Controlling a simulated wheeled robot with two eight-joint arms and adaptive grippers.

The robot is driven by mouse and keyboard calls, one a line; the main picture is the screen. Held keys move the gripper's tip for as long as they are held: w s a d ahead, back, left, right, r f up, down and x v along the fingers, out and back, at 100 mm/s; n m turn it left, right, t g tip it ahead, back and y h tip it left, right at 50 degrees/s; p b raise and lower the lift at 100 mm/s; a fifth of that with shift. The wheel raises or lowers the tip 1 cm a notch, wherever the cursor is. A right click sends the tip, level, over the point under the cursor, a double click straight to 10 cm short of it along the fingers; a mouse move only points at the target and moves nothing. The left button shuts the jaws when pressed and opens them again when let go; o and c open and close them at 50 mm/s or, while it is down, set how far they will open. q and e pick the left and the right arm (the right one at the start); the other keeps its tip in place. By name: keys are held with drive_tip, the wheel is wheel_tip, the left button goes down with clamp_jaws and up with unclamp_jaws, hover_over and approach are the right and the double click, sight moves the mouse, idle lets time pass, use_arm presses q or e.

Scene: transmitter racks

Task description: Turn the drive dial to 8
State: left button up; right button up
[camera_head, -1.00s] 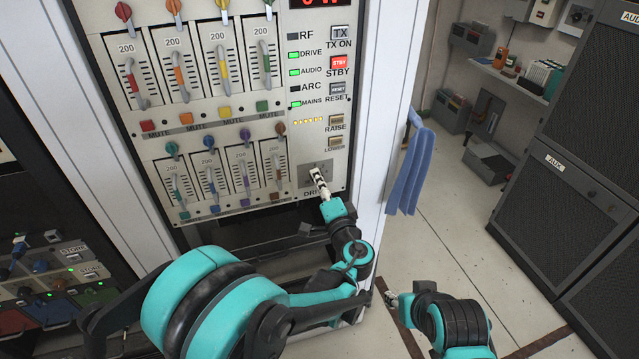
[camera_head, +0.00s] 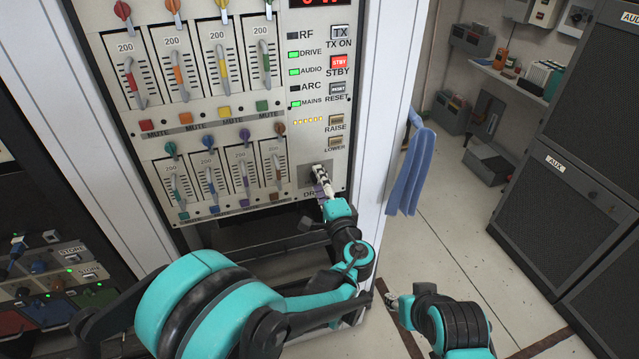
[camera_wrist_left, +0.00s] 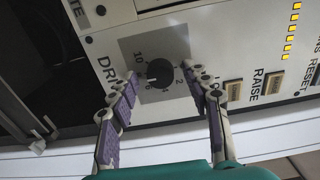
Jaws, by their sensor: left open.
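The drive dial (camera_wrist_left: 160,73) is a round black knob on a grey square plate (camera_wrist_left: 128,48) in the left wrist view. Numbers ring it; 10 and 2 are legible. A pale mark shows on the knob's left side, but its exact reading is unclear. My left gripper (camera_wrist_left: 163,84) is open, with one purple-padded finger on each side of the dial; contact cannot be told. In the head view the left gripper (camera_head: 320,178) is at the panel's lower right and hides most of the dial. My right gripper (camera_head: 391,300) is low and away from the panel; its jaws are unclear.
RAISE (camera_head: 336,120) and LOWER (camera_head: 335,143) buttons sit just above the dial. Fader sliders (camera_head: 241,178) with coloured knobs are to its left. A blue cloth (camera_head: 410,172) hangs to the right of the rack. Open floor (camera_head: 455,235) lies beyond it.

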use_arm(q)
drive_tip(key=v, duration=0.7)
drive_tip(key=shift+s, duration=0.2)
drive_tip(key=s+a+f+n+g, duration=0.2)
drive_tip(key=s+a+n+g, duration=0.15)
drive_tip(key=a, duration=0.45)
drive_tip(key=s+a+f+n+g, duration=0.2)
drive_tip(key=a+n+g, duration=0.15)
drive_tip(key=a, duration=0.55)
drive_tip(key=s+a+f+n+g+h, duration=0.1)
drive_tip(key=s+n+h, duration=0.1)
drive_tip(key=s, duration=0.5)
drive_tip(key=s+a+f+n+g+h, duration=0.2)
drive_tip(key=s+n, duration=0.3)
drive_tip(key=s, duration=0.3)
drive_tip(key=shift+s+f+h, duration=0.15)
drive_tip(key=shift+s+h, duration=0.1)
drive_tip(key=shift+h, duration=0.55)
